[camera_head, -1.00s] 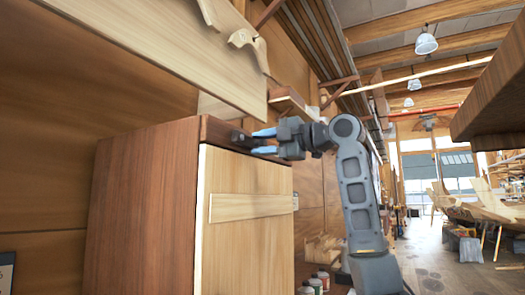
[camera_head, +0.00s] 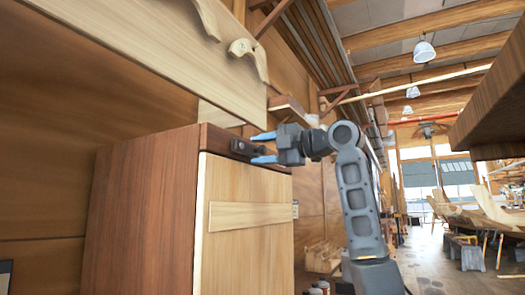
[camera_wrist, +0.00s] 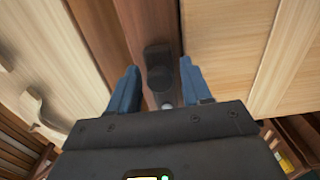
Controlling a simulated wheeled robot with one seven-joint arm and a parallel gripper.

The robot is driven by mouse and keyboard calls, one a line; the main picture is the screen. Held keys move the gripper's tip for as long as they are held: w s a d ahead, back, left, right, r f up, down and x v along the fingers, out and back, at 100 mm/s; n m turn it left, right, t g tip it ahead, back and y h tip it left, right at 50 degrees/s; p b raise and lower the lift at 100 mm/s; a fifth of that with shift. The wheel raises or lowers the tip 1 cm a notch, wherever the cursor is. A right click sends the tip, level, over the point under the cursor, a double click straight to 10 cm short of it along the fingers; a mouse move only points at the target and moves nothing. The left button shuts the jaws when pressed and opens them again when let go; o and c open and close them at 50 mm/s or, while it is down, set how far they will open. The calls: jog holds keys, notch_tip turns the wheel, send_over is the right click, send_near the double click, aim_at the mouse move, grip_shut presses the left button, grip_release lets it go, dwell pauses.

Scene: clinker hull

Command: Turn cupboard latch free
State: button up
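The cupboard (camera_head: 140,215) stands at the left of the head view, with a reddish-brown side and a pale door (camera_head: 245,235) that looks closed. The dark latch (camera_head: 240,147) is on the brown rail above the door. In the wrist view the latch (camera_wrist: 158,68) is a dark block with a rounded knob. My gripper (camera_head: 262,148) is open in front of the rail, its blue fingers pointing at the latch. In the wrist view the fingers (camera_wrist: 157,90) lie either side of the knob's lower part, with gaps showing. I cannot tell whether they touch it.
A pale plank (camera_head: 130,60) with curved wooden pieces hangs above the cupboard on the wall. A dark wooden overhang (camera_head: 495,110) juts in at the upper right. Jars (camera_head: 320,287) stand low beside the cupboard. The workshop floor at the right is partly open.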

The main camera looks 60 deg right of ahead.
jog(key=shift+s, duration=0.1)
jog(key=s+b, duration=0.1)
jog(key=s, duration=0.6)
jog(key=shift+s, duration=0.3)
dwell(0.4)
